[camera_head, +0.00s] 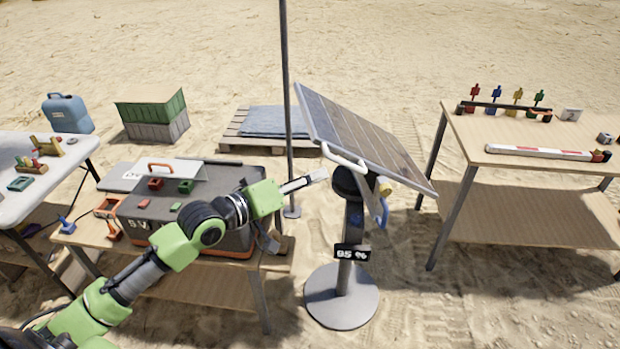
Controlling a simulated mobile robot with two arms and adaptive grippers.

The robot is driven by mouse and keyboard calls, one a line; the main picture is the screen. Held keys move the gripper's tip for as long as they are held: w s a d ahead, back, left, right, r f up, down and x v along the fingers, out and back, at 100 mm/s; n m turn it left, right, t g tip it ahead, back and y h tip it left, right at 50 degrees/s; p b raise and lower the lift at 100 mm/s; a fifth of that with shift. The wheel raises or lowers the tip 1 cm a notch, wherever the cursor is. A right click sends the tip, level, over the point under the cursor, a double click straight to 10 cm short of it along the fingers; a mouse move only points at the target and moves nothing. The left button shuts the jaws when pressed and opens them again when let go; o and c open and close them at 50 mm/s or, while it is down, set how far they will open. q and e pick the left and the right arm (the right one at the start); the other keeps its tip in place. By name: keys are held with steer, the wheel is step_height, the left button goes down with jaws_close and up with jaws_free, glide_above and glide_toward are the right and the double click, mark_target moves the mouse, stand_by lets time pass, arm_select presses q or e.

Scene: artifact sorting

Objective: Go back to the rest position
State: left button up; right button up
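My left arm, green and black, comes in from the lower left and crosses in front of the middle table. Its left gripper (304,182) reaches right, its tip close to the white handle (343,157) on the edge of the tilted solar panel (365,130). I cannot tell whether they touch. The fingers are seen too small and edge-on to tell open from shut, and I see nothing held. The panel stands on a dark post with a round grey base (342,297) and a display reading 95 %. My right gripper is not in view.
The middle wooden table (218,262) bears a dark case (222,232) with small red and green blocks. A white table (75,160) stands left; a wooden table (462,140) with coloured figures stands right. A thin pole (286,70) rises behind the gripper. Sand lies open around.

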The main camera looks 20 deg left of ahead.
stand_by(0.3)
arm_select(q)
steer(key=a+f+n+g+y, duration=0.15)
steer(key=a+f, duration=0.25)
steer(key=f, duration=0.7)
steer(key=a+f+m+g+y, duration=0.1)
steer(key=a+f+y, duration=0.3)
steer(key=f, duration=0.8)
steer(key=s+a+f+g+y, duration=0.1)
steer(key=s+f, duration=0.3)
steer(key=f, duration=0.4)
steer(key=s+a+f+g, duration=0.15)
steer(key=s+f, duration=0.25)
steer(key=f, duration=0.5)
steer(key=s+d+f+m+g, duration=0.2)
steer(key=s+d+f+g, duration=0.1)
steer(key=s+f, duration=1)
steer(key=s+d+f+m+g, duration=0.25)
steer(key=s+f, duration=0.75)
steer(key=s, duration=0.7)
steer(key=s+d+f+m+g, duration=0.1)
steer(key=s+d, duration=0.1)
steer(key=s, duration=0.4)
steer(key=s+d+f+m+g, duration=0.1)
steer(key=s+d+f+g, duration=0.1)
steer(key=s, duration=0.5)
steer(key=shift+d+f+y, duration=0.15)
steer(key=shift+d+y, duration=0.1)
steer(key=shift+y, duration=0.1)
